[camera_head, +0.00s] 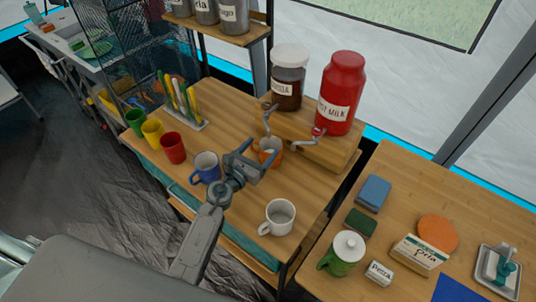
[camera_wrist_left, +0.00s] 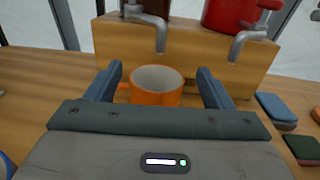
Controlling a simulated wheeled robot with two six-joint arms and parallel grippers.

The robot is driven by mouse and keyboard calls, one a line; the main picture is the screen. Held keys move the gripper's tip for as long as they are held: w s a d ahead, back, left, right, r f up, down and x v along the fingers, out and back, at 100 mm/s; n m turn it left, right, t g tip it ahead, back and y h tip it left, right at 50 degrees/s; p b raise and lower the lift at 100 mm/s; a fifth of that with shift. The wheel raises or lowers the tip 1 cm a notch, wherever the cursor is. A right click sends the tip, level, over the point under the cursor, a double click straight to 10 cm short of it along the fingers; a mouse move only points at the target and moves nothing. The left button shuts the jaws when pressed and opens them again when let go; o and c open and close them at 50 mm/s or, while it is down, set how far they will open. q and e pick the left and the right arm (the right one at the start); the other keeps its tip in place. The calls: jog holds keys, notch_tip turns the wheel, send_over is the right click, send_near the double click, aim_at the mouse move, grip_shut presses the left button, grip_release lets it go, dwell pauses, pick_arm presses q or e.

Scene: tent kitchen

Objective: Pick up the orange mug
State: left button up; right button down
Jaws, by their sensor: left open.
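The orange mug (camera_head: 268,154) stands upright on the wooden table below the dispenser taps. It also shows in the left wrist view (camera_wrist_left: 152,94), between my fingers, with its light inside visible from above. My left gripper (camera_head: 251,160) is open, one finger on each side of the mug. In the left wrist view a small gap shows between the mug and the right finger; the left finger is close to the mug's left edge. I cannot tell whether the fingers touch it. The lower part of the mug is hidden by the gripper. My right gripper is not in view.
A blue mug (camera_head: 206,167) stands just left of my gripper and a white mug (camera_head: 279,217) in front. Red (camera_head: 173,148), yellow (camera_head: 153,132) and green (camera_head: 136,121) cups line the left edge. A wooden stand (camera_head: 312,140) with metal taps is close behind the orange mug.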

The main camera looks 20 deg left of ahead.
aim_at(264, 159)
pick_arm(q)
notch_tip(264, 159, down, 8)
jog(key=b, duration=0.4)
jog(key=shift+r, duration=0.25)
jog(key=shift+w+d+r+p, duration=0.2)
jog(key=shift+w+r+p, duration=0.15)
jog(key=shift+w+r, duration=0.25)
jog(key=shift+f+x, duration=0.2)
jog(key=shift+x, duration=0.8)
jog(key=x, duration=0.4)
jog(key=shift+w, duration=0.15)
jog(key=c, duration=0.8)
jog(key=shift+r, duration=0.15)
